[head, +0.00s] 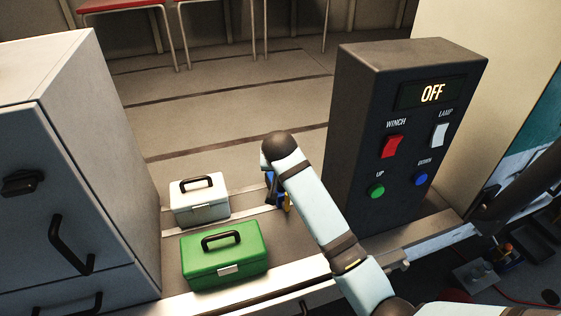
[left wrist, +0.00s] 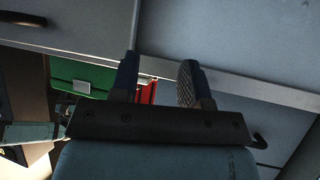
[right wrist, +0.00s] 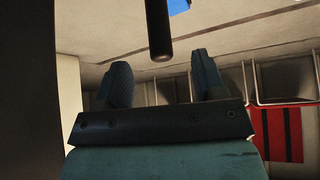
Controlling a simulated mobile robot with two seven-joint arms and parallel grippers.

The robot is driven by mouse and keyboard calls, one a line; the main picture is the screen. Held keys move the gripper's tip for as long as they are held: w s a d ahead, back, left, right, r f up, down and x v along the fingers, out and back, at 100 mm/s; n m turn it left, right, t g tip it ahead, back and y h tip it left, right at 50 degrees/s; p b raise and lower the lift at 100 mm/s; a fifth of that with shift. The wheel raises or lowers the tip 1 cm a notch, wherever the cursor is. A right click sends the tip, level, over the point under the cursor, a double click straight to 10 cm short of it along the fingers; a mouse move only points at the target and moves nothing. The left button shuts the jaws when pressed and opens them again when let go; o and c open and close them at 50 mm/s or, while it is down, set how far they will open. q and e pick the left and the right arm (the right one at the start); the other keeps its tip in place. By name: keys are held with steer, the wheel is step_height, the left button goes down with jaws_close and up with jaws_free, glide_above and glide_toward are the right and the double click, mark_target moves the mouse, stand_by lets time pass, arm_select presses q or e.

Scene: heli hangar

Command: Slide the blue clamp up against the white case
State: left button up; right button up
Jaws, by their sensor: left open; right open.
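The white case (head: 203,210) with a dark handle stands on the bench in the head view, behind a green case. The blue clamp (head: 270,183) is right of the white case with a gap between them. My right arm hides most of it; a blue patch (right wrist: 180,6) shows at the top of the right wrist view. My right gripper (right wrist: 160,62) is open; a dark bar (right wrist: 158,28) reaches in between its fingertips, and contact cannot be told. My left gripper (left wrist: 158,65) is open and empty, outside the head view.
The green case (head: 225,262) stands in front of the white case and shows in the left wrist view (left wrist: 84,76). A grey cabinet (head: 85,130) bounds the left. A dark control box (head: 375,150) reading OFF stands right of my arm. Red stools (head: 120,5) are behind.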

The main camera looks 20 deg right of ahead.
steer(key=x, duration=0.4)
steer(key=shift+w+d+f+b, duration=0.1)
steer(key=shift+f+b, duration=0.05)
steer(key=shift+b, duration=0.25)
steer(key=shift+w+f, duration=0.25)
steer(key=shift+f, duration=0.05)
steer(key=shift+w+d+f, duration=0.15)
steer(key=shift+w+f, duration=0.25)
steer(key=shift+f, duration=0.2)
arm_select(q)
steer(key=shift+s+a+f+m, duration=0.1)
steer(key=shift+s+f+m, duration=0.25)
steer(key=shift+f, duration=0.1)
arm_select(e)
steer(key=c, duration=1.1)
arm_select(q)
steer(key=shift+w+r, duration=0.25)
steer(key=shift+w, duration=0.25)
steer(key=shift+s+f, duration=0.15)
steer(key=shift+s, duration=0.1)
steer(key=shift+s, duration=0.1)
